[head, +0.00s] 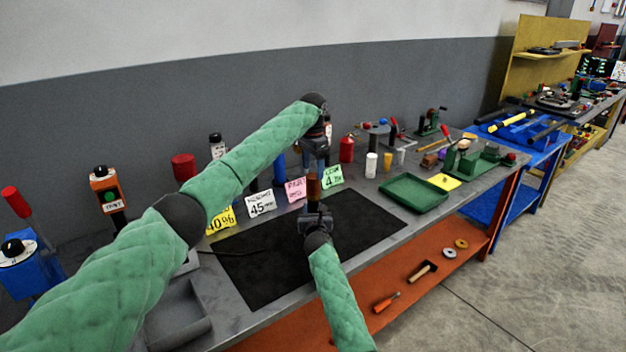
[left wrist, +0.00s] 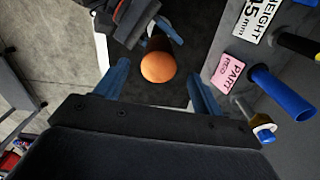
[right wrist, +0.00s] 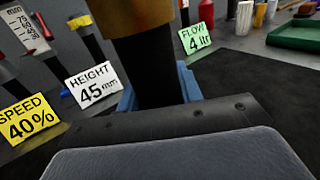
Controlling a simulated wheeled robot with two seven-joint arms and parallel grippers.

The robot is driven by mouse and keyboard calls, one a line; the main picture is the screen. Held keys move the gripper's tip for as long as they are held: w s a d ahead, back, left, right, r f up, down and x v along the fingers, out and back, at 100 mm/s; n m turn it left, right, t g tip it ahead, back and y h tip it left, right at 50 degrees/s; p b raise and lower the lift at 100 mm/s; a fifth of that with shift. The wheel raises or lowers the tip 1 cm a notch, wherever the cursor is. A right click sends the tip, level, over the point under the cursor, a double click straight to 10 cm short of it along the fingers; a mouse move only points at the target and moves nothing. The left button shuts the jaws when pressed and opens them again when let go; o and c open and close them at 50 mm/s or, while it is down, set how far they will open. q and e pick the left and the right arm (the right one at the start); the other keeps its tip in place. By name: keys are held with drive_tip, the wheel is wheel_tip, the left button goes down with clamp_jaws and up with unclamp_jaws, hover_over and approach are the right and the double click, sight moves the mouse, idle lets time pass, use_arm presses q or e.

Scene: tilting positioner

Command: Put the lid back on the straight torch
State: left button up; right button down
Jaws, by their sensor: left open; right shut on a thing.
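An upright dark cylinder (right wrist: 160,75) with a wider copper-brown top (head: 314,187) stands over the black mat; I take it to be the torch. My right gripper (head: 314,220) is shut on its dark lower part, also in the right wrist view (right wrist: 155,92). My left gripper (head: 315,158) is open just above the top, pointing down. In the left wrist view the round orange top (left wrist: 157,66) shows between the open fingers, apart from both. I cannot tell whether that top is the lid or part of the torch.
Yellow, white, pink (head: 296,188) and green (head: 333,177) label cards line the back of the black mat (head: 370,225). A blue cylinder (left wrist: 275,95) stands behind them. A green tray (head: 413,193) lies to the right. The mat's right part is clear.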

use_arm(q)
drive_tip(key=shift+r, duration=2.55)
use_arm(e)
drive_tip(key=c, duration=0.9)
unclamp_jaws()
drive_tip(key=shift+o, duration=0.2)
use_arm(q)
drive_tip(key=shift+f, duration=0.2)
use_arm(e)
drive_tip(key=shift+s+d+f, duration=0.15)
drive_tip(key=shift+s, duration=0.5)
use_arm(q)
drive_tip(key=shift+f+b, duration=0.6)
drive_tip(key=shift+b, duration=0.2)
use_arm(e)
drive_tip(key=s, duration=0.6)
drive_tip(key=shift+s+d, duration=0.2)
drive_tip(key=shift+s, duration=0.05)
